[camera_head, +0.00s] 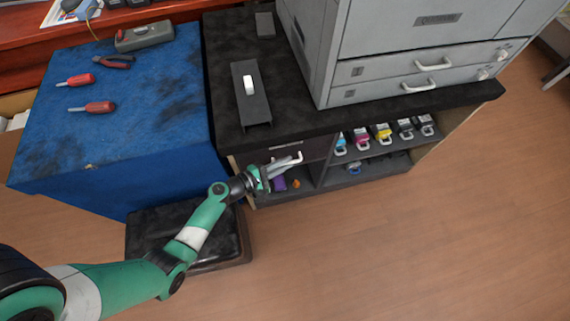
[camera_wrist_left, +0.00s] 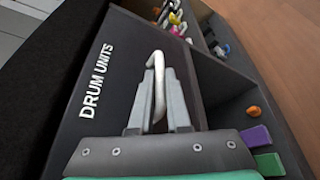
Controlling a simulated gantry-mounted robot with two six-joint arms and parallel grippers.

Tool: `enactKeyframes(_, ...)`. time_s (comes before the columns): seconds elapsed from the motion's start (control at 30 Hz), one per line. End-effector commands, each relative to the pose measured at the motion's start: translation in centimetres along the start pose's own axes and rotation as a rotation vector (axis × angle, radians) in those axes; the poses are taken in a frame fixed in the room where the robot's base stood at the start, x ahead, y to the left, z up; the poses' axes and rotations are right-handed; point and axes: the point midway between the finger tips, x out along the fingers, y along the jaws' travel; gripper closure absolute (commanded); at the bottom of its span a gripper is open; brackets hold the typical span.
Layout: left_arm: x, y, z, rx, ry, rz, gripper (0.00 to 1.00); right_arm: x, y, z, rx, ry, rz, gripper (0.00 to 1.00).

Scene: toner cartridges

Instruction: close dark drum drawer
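The dark drum drawer (camera_wrist_left: 115,80) has a dark front lettered "DRUM UNITS" and fills the left of the wrist view. In the head view its front (camera_head: 311,148) is under the black counter, partly hidden by my left gripper. Its pale curved handle (camera_wrist_left: 159,75) also shows in the head view (camera_head: 297,158). My left gripper (camera_wrist_left: 162,85) is at the drawer front with one finger on each side of the handle, closed around it; it also shows in the head view (camera_head: 287,163). My right gripper is not in view.
Below the drawer is an open compartment with purple (camera_wrist_left: 256,136) and orange (camera_wrist_left: 253,111) items. Beside it, several toner cartridges (camera_head: 383,134) stand on a shelf. A grey printer (camera_head: 400,45) stands on the counter (camera_head: 300,122).

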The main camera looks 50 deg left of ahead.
Motion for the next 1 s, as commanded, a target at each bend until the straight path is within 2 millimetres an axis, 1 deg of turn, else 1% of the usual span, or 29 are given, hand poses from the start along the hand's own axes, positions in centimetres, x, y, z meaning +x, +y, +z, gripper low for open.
enactKeyframes(0.07, 0.0, 0.2, 0.0, -0.001, 0.000, 0.003, 1.00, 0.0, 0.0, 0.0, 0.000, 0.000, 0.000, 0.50)
enactKeyframes(0.1, 0.0, 0.2, 0.0, -0.001, -0.001, 0.003, 0.83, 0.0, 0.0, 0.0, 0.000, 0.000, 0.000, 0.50)
enactKeyframes(0.17, 0.0, 0.1, 0.1, -0.001, -0.002, 0.003, 0.73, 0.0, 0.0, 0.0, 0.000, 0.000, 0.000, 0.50)
enactKeyframes(0.53, 0.0, 0.1, 0.1, -0.002, -0.004, 0.001, 0.73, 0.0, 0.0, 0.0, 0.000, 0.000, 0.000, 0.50)
enactKeyframes(0.63, -0.6, 0.1, 0.1, -0.003, -0.003, 0.000, 0.73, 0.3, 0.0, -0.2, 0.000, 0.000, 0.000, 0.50)
enactKeyframes(0.77, -2.6, 0.3, 0.2, -0.004, -0.001, 0.001, 0.73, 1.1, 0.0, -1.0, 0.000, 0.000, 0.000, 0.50)
enactKeyframes(1.0, -8.4, 0.4, 0.2, -0.006, 0.003, 0.003, 0.73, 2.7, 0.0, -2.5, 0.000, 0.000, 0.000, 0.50)
